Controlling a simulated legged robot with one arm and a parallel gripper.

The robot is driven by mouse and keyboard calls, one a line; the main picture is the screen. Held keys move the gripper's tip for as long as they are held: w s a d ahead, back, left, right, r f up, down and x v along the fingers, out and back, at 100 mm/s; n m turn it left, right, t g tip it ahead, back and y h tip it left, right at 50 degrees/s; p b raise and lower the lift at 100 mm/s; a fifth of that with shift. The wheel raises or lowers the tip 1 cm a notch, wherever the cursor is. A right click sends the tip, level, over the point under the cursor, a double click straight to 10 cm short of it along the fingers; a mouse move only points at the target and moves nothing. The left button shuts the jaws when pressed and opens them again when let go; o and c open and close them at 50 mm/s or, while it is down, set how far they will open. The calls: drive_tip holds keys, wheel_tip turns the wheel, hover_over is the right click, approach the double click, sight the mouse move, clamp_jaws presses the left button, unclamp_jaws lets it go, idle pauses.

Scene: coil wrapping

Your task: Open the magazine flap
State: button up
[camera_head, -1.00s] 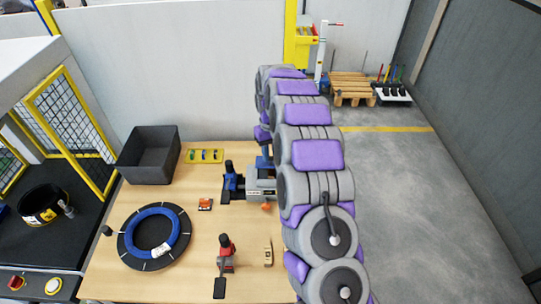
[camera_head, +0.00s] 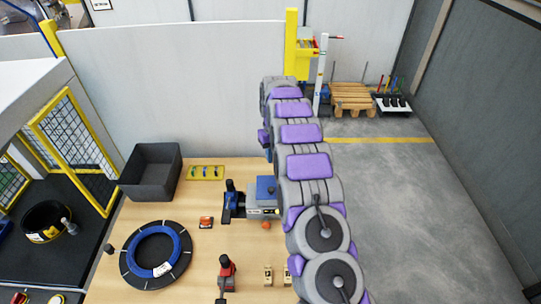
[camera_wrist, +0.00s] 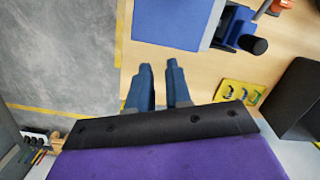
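A grey and blue machine (camera_head: 262,208) stands near the right edge of the wooden table; I take it to hold the magazine. Its flat blue top (camera_head: 265,187) looks like the flap and lies level, seemingly shut. The blue top also fills the upper middle of the wrist view (camera_wrist: 175,20). My gripper (camera_wrist: 160,68) shows two blue fingers with a narrow gap and nothing between them. It is beyond the table's edge side, apart from the blue top. In the head view my arm mostly hides the gripper.
A blue ring on a black disc (camera_head: 156,254), a dark bin (camera_head: 150,172), a yellow tray (camera_head: 205,173), an orange item (camera_head: 206,222) and a red-topped tool (camera_head: 227,270) are on the table. Grey floor (camera_head: 400,210) right of my arm is clear.

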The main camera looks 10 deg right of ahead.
drive_tip(key=shift+o, duration=0.7)
drive_tip(key=shift+s+r, duration=0.1)
drive_tip(key=o, duration=0.3)
drive_tip(key=shift+a, duration=0.2)
drive_tip(key=shift+o, duration=0.7)
drive_tip(key=shift+a, duration=0.25)
wheel_tip(320, 180, up, 17)
drive_tip(key=w+p, duration=0.2)
drive_tip(key=p, duration=0.8)
drive_tip(key=shift+w+a+p, duration=0.15)
drive_tip(key=shift+w+p, duration=0.15)
drive_tip(key=shift+p, duration=0.05)
